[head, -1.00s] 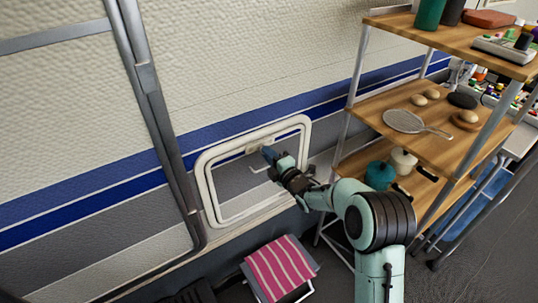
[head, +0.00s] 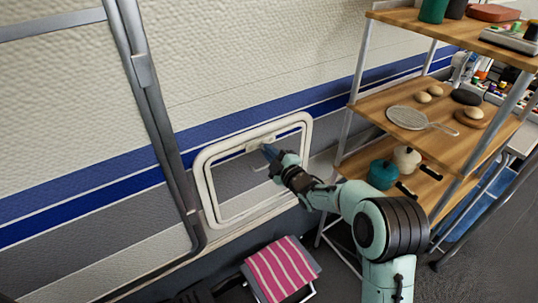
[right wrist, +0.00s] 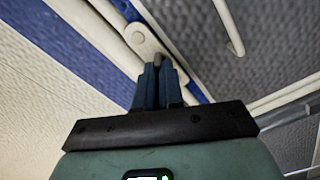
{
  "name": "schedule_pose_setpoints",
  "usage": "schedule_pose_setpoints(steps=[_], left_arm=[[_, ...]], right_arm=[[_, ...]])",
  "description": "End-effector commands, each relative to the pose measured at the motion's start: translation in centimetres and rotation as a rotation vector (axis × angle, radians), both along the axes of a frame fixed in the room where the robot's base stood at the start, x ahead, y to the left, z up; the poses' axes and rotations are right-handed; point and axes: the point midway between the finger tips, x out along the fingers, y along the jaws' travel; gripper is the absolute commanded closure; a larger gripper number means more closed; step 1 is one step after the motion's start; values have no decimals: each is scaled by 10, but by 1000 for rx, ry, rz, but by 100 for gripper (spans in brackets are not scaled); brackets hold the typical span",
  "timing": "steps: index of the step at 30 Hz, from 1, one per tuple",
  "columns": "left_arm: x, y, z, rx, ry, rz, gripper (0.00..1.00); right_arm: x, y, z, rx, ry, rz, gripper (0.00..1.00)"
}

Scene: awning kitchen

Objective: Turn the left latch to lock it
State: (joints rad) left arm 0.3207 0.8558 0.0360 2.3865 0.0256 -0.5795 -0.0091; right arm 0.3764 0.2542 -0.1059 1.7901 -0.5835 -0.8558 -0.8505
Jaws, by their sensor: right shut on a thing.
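A hatch door (head: 240,190) with a white rounded frame is set low in the caravan wall. A small pale latch (head: 258,144) sits at its top edge. In the right wrist view the latch (right wrist: 143,38) is a white piece with a round pivot, lying across the frame edge. My right gripper (head: 270,152) reaches it from the right. In the right wrist view its blue fingers (right wrist: 158,72) are closed on the latch's end, which they partly hide. No second latch can be made out. My left gripper is out of view.
A thin white handle (right wrist: 233,30) stands out from the door beside the latch. A wooden shelf rack (head: 420,140) with several items stands close right of my arm. A pink striped stool (head: 282,270) is below the hatch. A grey metal post (head: 150,100) is at left.

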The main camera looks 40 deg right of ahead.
Motion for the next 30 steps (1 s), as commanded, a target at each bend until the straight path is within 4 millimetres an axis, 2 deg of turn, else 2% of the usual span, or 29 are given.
schedule_pose_setpoints(steps=[13,30], left_arm=[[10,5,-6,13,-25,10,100],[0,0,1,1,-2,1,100]], right_arm=[[0,-1,0,422,-45,-2,100],[-1,-1,0,910,-99,-3,100]])
